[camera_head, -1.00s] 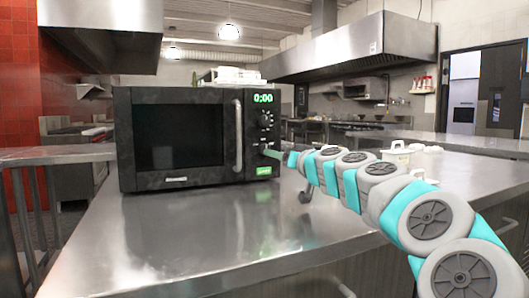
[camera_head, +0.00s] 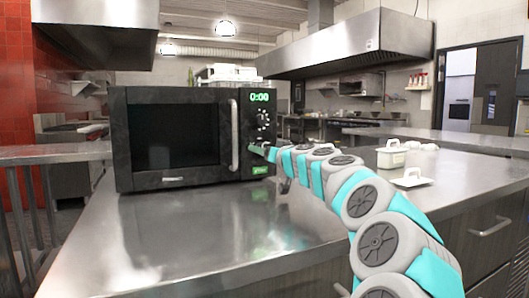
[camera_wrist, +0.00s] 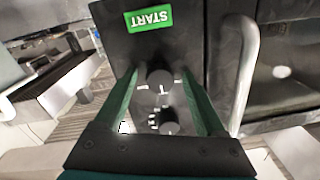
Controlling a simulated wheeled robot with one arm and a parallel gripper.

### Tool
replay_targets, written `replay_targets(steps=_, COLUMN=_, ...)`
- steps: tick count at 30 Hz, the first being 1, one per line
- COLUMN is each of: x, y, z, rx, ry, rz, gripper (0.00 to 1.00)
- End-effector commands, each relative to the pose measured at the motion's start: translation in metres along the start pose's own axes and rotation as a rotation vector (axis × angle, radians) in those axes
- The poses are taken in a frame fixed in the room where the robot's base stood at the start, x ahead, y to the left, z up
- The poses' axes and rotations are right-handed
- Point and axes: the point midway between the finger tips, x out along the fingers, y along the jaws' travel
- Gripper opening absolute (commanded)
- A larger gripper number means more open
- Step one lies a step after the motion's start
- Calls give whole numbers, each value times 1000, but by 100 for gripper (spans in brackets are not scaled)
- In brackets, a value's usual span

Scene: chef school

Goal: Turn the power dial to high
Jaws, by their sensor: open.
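The black microwave (camera_head: 175,135) stands on the steel counter with its door shut and its display reading 0:00. Its control panel has an upper dial (camera_head: 263,117), also seen in the wrist view (camera_wrist: 168,128). A lower dial (camera_wrist: 160,78) lies nearer the green START button (camera_wrist: 149,18). The panel appears upside down in the wrist view. I cannot read which dial is for power. My gripper (camera_head: 259,148) is at the lower part of the panel, hiding the lower dial in the head view. Its green fingers (camera_wrist: 160,88) are open, one on each side of the lower dial; contact is unclear.
The microwave's vertical door handle (camera_head: 234,135) is close beside my gripper, also visible in the wrist view (camera_wrist: 246,70). The counter in front of the microwave is clear.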

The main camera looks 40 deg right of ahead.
Motion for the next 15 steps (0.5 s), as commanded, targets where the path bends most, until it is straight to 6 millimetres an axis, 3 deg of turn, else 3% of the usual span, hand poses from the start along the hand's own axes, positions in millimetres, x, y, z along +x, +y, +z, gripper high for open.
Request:
replay_targets(steps=2, x=0, y=0, z=0, rx=0, ry=0, rz=0, gripper=67)
replay_targets(steps=15, x=0, y=0, z=0, rx=0, ry=0, rz=0, gripper=18)
